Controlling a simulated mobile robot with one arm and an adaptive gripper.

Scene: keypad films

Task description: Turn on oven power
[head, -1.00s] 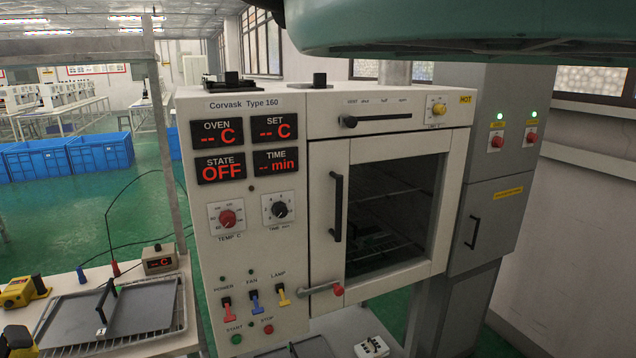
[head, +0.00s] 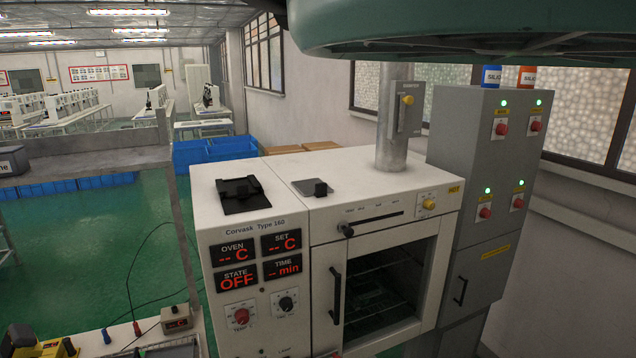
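The oven, labelled Corvask Type 160 (head: 216,272), stands at the centre of the head view. Its state display (head: 236,280) reads OFF. The OVEN display (head: 233,254) and SET display (head: 281,242) show dashes with C, and the TIME display (head: 283,268) shows dashes with min. The red temperature knob (head: 241,316) and black time knob (head: 286,304) are below. The power switch is below the picture's lower edge and out of view. The oven door (head: 427,260) with its black handle (head: 337,294) is closed. My gripper is not in view.
A grey cabinet (head: 470,240) with red knobs and green lights adjoins the oven's right side. A vent pipe (head: 393,130) rises from the oven top. A grey shelf (head: 95,160) stands at left, with a bench holding small devices below. Open green floor (head: 150,235) lies behind.

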